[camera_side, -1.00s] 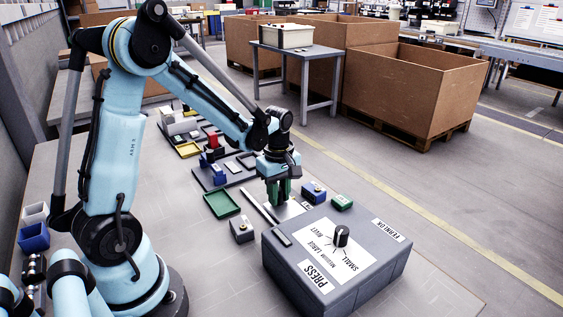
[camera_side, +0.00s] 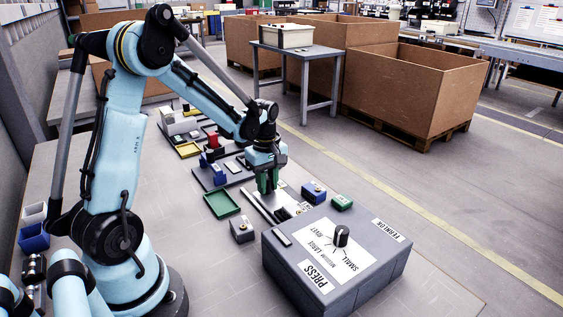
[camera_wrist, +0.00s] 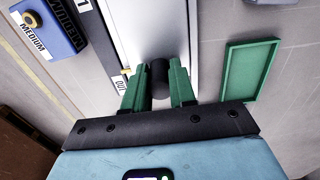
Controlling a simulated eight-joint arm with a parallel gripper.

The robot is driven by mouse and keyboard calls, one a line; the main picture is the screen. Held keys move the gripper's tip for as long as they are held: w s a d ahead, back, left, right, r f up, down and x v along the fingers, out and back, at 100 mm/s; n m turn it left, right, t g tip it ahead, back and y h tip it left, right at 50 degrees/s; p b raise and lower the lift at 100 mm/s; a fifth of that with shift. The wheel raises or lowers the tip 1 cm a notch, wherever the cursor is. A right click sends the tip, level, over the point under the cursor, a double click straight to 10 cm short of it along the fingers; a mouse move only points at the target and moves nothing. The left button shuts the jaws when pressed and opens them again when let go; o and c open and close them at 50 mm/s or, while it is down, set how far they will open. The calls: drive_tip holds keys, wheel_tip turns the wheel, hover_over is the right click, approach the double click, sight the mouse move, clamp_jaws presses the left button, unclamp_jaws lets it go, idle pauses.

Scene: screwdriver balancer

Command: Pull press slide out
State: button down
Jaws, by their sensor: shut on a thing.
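The press (camera_side: 335,255) is a grey box with a selector knob (camera_side: 341,236) and a white label plate on top. Its pale slide (camera_side: 288,201) extends from the far side toward the back left, between rails. In the wrist view the slide (camera_wrist: 150,25) is a light plate running to a black round handle (camera_wrist: 159,78). My gripper (camera_side: 267,189) is at the outer end of the slide, pointing down. In the wrist view my gripper's green fingers (camera_wrist: 159,82) are shut on the handle, one on each side. A small label, partly hidden, reads "OUT" beside the left finger.
A blue box (camera_side: 314,192) marked MEDIUM and a green box (camera_side: 341,202) stand right of the slide. A grey box (camera_side: 242,230) and an empty green tray (camera_side: 221,205) lie to its left. Fixtures with coloured parts (camera_side: 215,170) stand behind my gripper.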

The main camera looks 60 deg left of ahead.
drive_tip(key=shift+a, duration=1.65)
drive_tip(key=c, duration=0.8)
unclamp_jaws()
drive_tip(key=shift+c, duration=0.2)
wheel_tip(320, 180, up, 7)
